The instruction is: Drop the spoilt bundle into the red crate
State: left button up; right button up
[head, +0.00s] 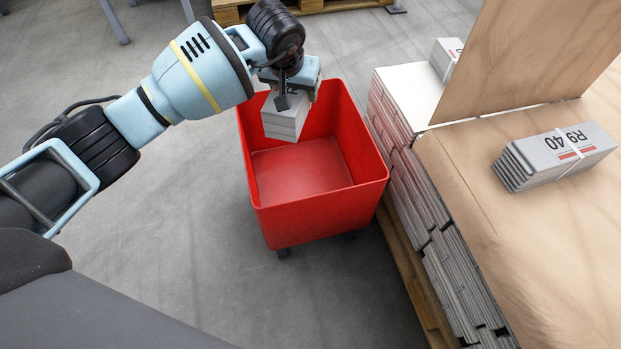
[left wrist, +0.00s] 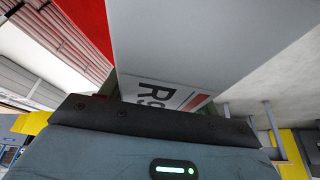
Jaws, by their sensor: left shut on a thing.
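My left gripper (head: 292,92) reaches in from the left and is shut on a grey-white bundle (head: 284,118), which hangs tilted below it. In the head view the bundle appears over the far left part of the red crate (head: 318,226). The crate is open at the top, on wheels, and its visible floor is empty. In the left wrist view the bundle (left wrist: 215,45) fills the upper middle, with a red stripe and a printed letter R. The red crate (left wrist: 87,28) shows at the upper left there. My right gripper is not in view.
A tall stack of newspapers (head: 432,215) on a wooden pallet stands right of the crate, close to it. Brown sheets (head: 490,225) cover its top, with another bundle marked R9 40 (head: 553,157) on them. Grey floor (head: 190,250) is clear left of the crate.

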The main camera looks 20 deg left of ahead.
pick_arm(q)
jog(key=shift+w+r, duration=0.1)
jog(key=shift+w, duration=0.05)
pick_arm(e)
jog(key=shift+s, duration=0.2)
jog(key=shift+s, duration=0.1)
pick_arm(q)
jog(key=shift+f, duration=0.25)
jog(key=shift+f+b, duration=0.5)
jog(key=shift+f, duration=0.15)
notch_tip(320, 180, down, 2)
jog(key=shift+d+f+b, duration=0.1)
jog(key=shift+f+b, duration=0.1)
jog(key=shift+b, duration=0.5)
jog(key=shift+f+b, duration=0.5)
jog(key=shift+f, duration=0.4)
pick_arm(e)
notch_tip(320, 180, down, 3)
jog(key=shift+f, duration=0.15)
